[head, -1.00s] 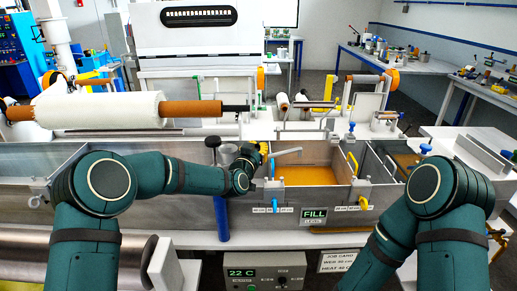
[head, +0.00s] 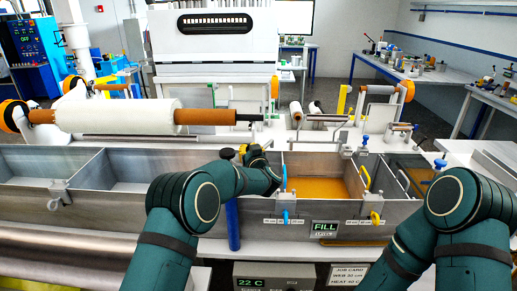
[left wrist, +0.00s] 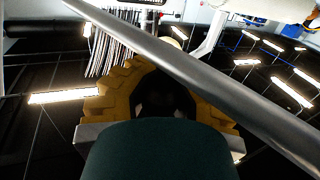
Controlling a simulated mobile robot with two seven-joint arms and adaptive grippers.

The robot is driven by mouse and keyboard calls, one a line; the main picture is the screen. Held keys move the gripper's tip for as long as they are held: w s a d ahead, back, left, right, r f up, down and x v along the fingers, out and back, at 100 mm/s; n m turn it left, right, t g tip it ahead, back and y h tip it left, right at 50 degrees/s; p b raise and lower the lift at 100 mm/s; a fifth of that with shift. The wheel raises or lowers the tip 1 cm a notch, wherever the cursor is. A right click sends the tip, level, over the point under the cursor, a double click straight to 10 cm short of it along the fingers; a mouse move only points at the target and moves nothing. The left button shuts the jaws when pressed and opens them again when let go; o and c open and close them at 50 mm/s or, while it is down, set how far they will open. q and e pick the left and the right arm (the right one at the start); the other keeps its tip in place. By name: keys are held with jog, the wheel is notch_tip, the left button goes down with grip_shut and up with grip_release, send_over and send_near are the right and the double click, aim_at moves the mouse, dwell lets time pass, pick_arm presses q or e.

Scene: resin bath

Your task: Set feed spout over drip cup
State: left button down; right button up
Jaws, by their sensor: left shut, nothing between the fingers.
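My left gripper (head: 255,156), yellow and black, is shut and empty at the left edge of the amber resin compartment (head: 320,189). In the left wrist view its yellow fingers (left wrist: 160,85) show behind my green arm cover. A grey bar crosses close to them there; I cannot tell whether it is the feed spout. In the head view the spout does not show clearly and may be hidden by the gripper. A dark round cup-like top (head: 227,153), possibly the drip cup, stands just left of the gripper, above a blue cylinder (head: 233,224). My right gripper is out of view.
The steel trough (head: 110,205) spans the front, with dividers and a blue handle (head: 284,178) near my left wrist. A white roll (head: 120,116) on a brown core lies behind it. A FILL display (head: 325,228) is on the front. The amber compartment is open above.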

pick_arm(q)
jog(key=shift+w+a+r+n+g+y+p, duration=0.15)
jog(key=shift+a+n+g+y+p, duration=0.25)
jog(key=shift+a+n+g+y, duration=0.9)
jog(key=shift+w+a+r+n+g+y+p, duration=0.1)
jog(key=shift+w+a+n+g+y+p, duration=0.3)
jog(key=shift+a+n+y, duration=0.95)
jog(key=shift+s+a+m+y, duration=0.15)
jog(key=shift+a+m+y, duration=0.15)
jog(key=shift+m+y, duration=0.05)
jog(key=shift+f, duration=0.1)
jog(key=c, duration=0.8)
grip_release()
jog(key=shift+s, duration=0.15)
jog(key=v, duration=1.2)
jog(key=shift+d, duration=0.15)
